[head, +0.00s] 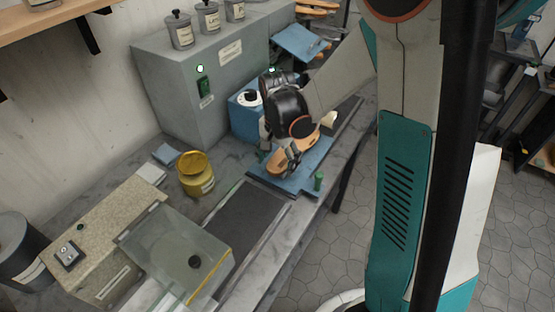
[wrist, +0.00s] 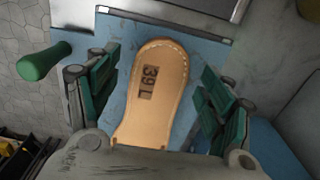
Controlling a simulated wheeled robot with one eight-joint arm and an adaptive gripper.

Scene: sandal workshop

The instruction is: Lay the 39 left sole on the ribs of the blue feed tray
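The 39 left sole (wrist: 152,105) is tan, with stitching at its rounded end and a dark "39 L" mark facing up in the wrist view. In the head view the sole (head: 277,166) shows below my gripper (head: 284,157). It is over the blue feed tray (head: 300,183), its length along the tray; blue also shows around it in the wrist view (wrist: 115,28). I cannot tell whether it touches the tray, and no ribs can be made out. My gripper (wrist: 160,100) is open, its green-padded fingers on either side of the sole, with a gap at the right.
A green knob (head: 318,180) stands at the tray's near corner. A dark belt (head: 238,221) lies in front of it. A blue box (head: 240,118) with a dial stands behind. A blue rack (head: 301,42) is farther back.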

